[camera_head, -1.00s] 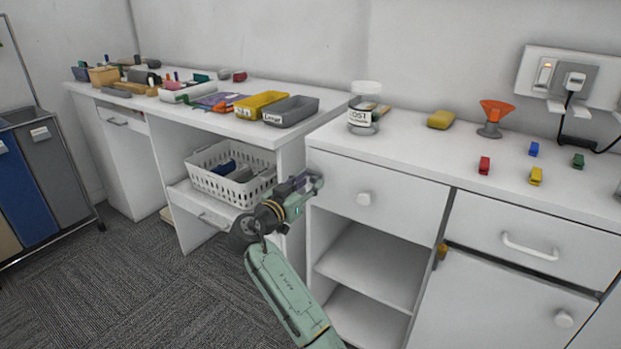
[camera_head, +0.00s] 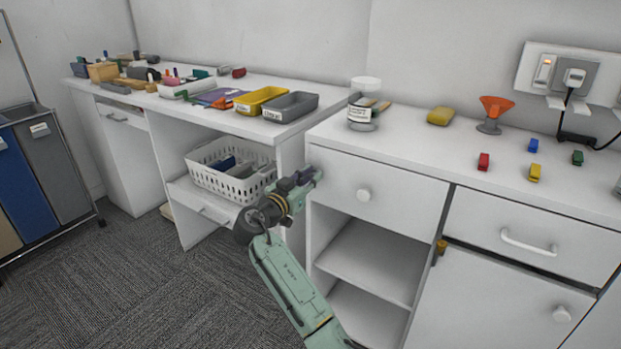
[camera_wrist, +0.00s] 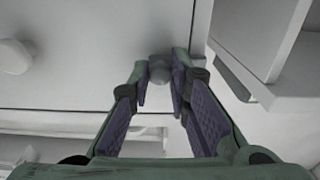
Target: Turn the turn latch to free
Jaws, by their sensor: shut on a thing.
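My gripper (camera_head: 314,178) is at the left edge of the upper drawer front in the head view. In the wrist view its two purple-padded fingers (camera_wrist: 161,88) close on a small grey rounded piece (camera_wrist: 160,70), which I take for the turn latch. It sits on the white front close to a vertical edge. The fingers hide much of it, so its exact angle cannot be told. In the head view my gripper covers it. The round drawer knob (camera_head: 363,195) is apart from my fingers; it also shows in the wrist view (camera_wrist: 15,56).
A small brass-coloured piece (camera_head: 441,247) sits beside the lower door's upper left corner. Open shelves (camera_head: 370,262) lie below the drawer. A white basket (camera_head: 230,178) stands left of my gripper. A jar (camera_head: 363,112) stands on the counter above. Carpet floor is free at left.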

